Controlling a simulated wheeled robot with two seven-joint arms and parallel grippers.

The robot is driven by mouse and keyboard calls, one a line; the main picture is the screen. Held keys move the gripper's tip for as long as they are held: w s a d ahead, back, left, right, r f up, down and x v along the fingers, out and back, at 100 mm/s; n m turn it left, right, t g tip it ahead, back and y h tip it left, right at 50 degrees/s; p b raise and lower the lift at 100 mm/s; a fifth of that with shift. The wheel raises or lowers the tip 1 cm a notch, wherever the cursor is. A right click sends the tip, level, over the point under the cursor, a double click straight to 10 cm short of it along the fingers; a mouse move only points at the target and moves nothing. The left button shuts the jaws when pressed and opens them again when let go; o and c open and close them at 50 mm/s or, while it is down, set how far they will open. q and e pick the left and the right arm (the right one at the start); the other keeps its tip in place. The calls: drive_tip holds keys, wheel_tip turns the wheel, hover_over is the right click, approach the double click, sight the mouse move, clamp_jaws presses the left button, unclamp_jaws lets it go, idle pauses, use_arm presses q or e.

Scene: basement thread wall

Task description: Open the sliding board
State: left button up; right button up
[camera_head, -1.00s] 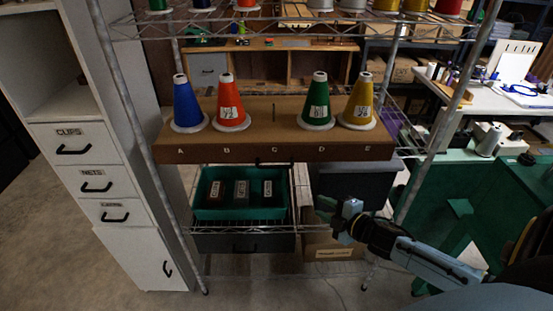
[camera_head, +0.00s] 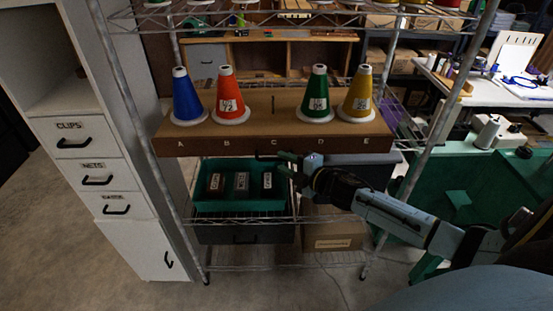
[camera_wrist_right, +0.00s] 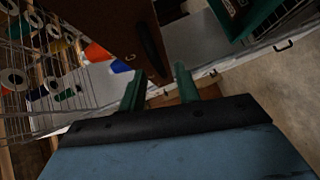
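The sliding board (camera_head: 205,140) is a brown wooden board on the wire rack, lettered A to E along its front. My right gripper (camera_head: 287,161) is just right of the handle. In the right wrist view its green fingers (camera_wrist_right: 158,84) are apart and empty, with the black handle (camera_wrist_right: 151,52) just beyond them. My left gripper is out of view.
A green bin (camera_head: 240,205) with several dark labelled blocks sits under the board, above a dark drawer (camera_head: 215,235). A cardboard box (camera_head: 335,238) is at lower right. Rack posts (camera_head: 127,105) stand at both sides. White drawers (camera_head: 95,176) are at left.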

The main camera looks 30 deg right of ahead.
sight(278, 160)
drive_tip(key=shift+x, duration=1.9)
clamp_jaws()
